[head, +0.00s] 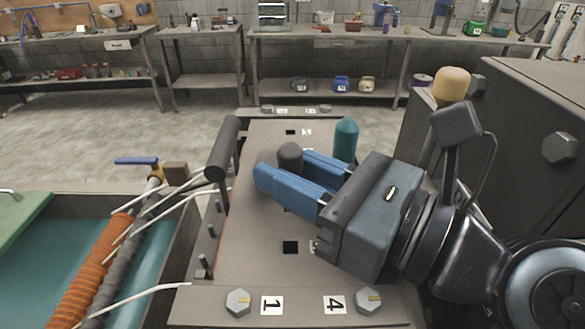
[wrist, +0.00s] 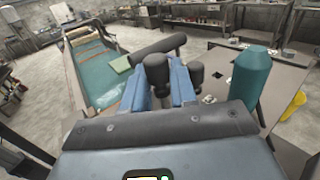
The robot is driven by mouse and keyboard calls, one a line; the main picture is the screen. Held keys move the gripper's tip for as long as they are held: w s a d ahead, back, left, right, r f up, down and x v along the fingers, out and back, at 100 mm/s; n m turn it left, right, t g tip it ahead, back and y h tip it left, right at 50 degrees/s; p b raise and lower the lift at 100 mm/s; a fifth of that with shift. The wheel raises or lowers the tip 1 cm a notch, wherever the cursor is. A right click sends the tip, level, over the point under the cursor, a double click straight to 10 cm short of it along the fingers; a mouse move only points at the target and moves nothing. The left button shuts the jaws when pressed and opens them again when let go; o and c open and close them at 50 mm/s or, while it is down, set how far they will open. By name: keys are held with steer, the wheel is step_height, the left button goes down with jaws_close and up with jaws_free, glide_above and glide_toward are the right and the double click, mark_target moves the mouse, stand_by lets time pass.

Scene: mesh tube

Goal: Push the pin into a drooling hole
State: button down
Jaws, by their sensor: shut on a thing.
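A dark grey round-topped pin (head: 290,155) stands between the blue fingers of my gripper (head: 288,172), which is shut on it. In the wrist view the pin (wrist: 157,72) rises between the fingertips. The fingers hide its lower part, so I cannot tell whether it touches the plate. I cannot tell which hole drools.
A teal round-topped peg (head: 345,138) stands beyond my gripper. A second dark knob (wrist: 196,76) shows right of the fingers in the wrist view. A dark roller bar (head: 223,148) edges the plate's left. A teal trough (head: 150,262) lies further left; a yellow-topped post (head: 452,84) stands right.

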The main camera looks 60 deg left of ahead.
steer(key=c, duration=0.8)
jaws_free()
steer(key=shift+f, duration=0.1)
steer(key=shift+b, duration=0.3)
